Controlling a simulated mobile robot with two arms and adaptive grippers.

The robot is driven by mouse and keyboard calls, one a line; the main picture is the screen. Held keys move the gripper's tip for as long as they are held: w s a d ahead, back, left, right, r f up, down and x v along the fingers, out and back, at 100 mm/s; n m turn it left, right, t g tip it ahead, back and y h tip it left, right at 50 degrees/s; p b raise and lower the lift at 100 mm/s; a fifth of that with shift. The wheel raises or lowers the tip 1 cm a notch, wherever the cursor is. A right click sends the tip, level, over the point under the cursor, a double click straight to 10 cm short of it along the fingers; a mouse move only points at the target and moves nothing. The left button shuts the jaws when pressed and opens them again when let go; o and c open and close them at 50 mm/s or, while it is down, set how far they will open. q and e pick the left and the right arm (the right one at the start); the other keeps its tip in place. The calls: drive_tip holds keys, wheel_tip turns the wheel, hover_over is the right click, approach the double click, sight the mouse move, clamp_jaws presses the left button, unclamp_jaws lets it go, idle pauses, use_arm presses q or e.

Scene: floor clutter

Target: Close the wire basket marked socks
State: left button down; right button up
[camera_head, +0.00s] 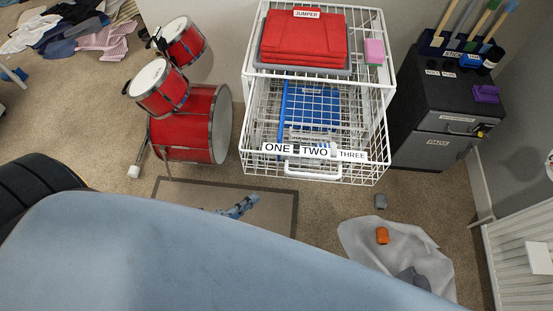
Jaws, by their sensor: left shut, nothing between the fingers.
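A white wire basket (262,122) is pulled out from the white wire unit (246,62), and its front handle (313,172) faces me. Labels reading ONE, TWO and THREE show along its front. I cannot read a socks label; smaller labels inside are too small to tell. Blue items (312,104) show through the mesh. My left gripper (248,202) is shut and empty, below and left of the basket front and apart from it in the picture. My large blue-grey arm link hides much of the foreground. My right gripper is not in view.
Red folded cloth (303,38) marked JUMPER and a pink block (374,51) are on the unit's top. Red drums (188,122) stand left, and a dark cabinet (420,120) right. A mat (180,192) and a grey cloth (362,238) with small objects lie on the carpet.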

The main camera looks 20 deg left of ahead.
use_arm(q)
wheel_tip(320, 180, up, 4)
drive_tip(key=d+m+h, duration=0.1)
drive_tip(key=m+h, duration=0.1)
drive_tip(key=m, duration=0.1)
drive_tip(key=b, duration=0.1)
approach(293, 155)
drive_tip(key=d, duration=0.4)
drive_tip(key=shift+t, duration=0.4)
drive_tip(key=w, duration=0.2)
drive_tip(key=w+b, duration=0.1)
drive_tip(key=w, duration=0.1)
drive_tip(key=shift+a+f, duration=0.2)
drive_tip(key=shift+f, duration=0.1)
drive_tip(key=shift+w+a+r, duration=0.1)
drive_tip(key=shift+w+a, duration=0.05)
drive_tip(key=shift+w, duration=0.25)
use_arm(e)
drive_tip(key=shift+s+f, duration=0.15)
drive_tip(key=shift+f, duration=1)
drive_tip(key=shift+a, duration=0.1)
